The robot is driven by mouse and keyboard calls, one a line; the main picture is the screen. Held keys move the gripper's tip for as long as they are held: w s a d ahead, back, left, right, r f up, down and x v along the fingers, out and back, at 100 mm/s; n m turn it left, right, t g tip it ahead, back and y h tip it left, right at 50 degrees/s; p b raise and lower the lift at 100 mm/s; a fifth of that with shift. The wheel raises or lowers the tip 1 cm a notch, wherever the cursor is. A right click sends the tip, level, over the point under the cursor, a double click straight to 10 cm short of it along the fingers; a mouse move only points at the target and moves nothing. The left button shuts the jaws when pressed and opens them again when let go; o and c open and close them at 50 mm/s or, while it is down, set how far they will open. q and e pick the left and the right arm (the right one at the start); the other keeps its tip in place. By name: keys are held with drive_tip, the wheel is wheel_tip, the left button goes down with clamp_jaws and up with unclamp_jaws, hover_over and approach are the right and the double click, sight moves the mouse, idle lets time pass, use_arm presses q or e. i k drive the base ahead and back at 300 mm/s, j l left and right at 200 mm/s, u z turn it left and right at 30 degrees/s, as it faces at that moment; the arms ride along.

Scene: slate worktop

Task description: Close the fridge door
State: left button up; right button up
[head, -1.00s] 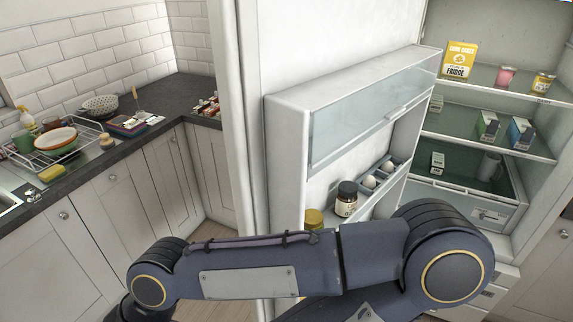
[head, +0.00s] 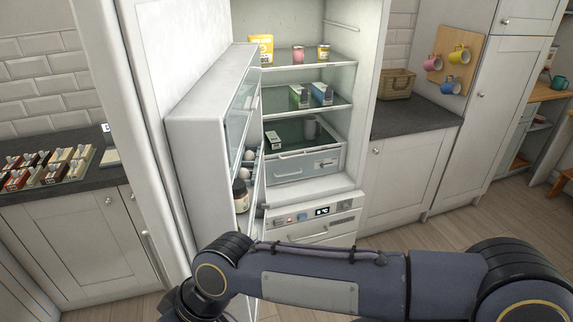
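The fridge door (head: 203,135) stands open on the left side of the fridge, its inner shelves turned toward the cavity. Its racks hold eggs and a dark jar (head: 240,196). The open fridge interior (head: 345,75) shows glass shelves with a yellow box, cans and cartons, above a clear drawer (head: 305,163). One of my arms crosses the bottom of the head view in front of the fridge. Its wrist end is near the lower part of the door, and I cannot tell whether it touches. No gripper fingers show.
A dark counter (head: 405,118) with a wicker basket (head: 397,84) stands right of the fridge. A mug board (head: 449,62) hangs on the wall. At left, a counter holds a tray of small packets (head: 45,168). Wooden floor (head: 470,235) is clear at right.

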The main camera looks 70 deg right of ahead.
sight(167, 75)
drive_tip(key=i+z, duration=0.2)
drive_tip(key=z, duration=0.3)
drive_tip(key=i+z, duration=0.2)
drive_tip(key=z, duration=0.25)
drive_tip(key=i+j+z, duration=0.2)
drive_tip(key=z, duration=0.3)
drive_tip(key=i+j+z, duration=0.15)
drive_tip(key=z, duration=0.35)
drive_tip(key=i+j+z, duration=0.1)
drive_tip(key=j+z, duration=0.35)
drive_tip(key=i+j+z, duration=0.1)
drive_tip(key=z, duration=0.4)
drive_tip(key=k+j+z, duration=0.1)
drive_tip(key=z, duration=0.2)
drive_tip(key=k+z, duration=0.3)
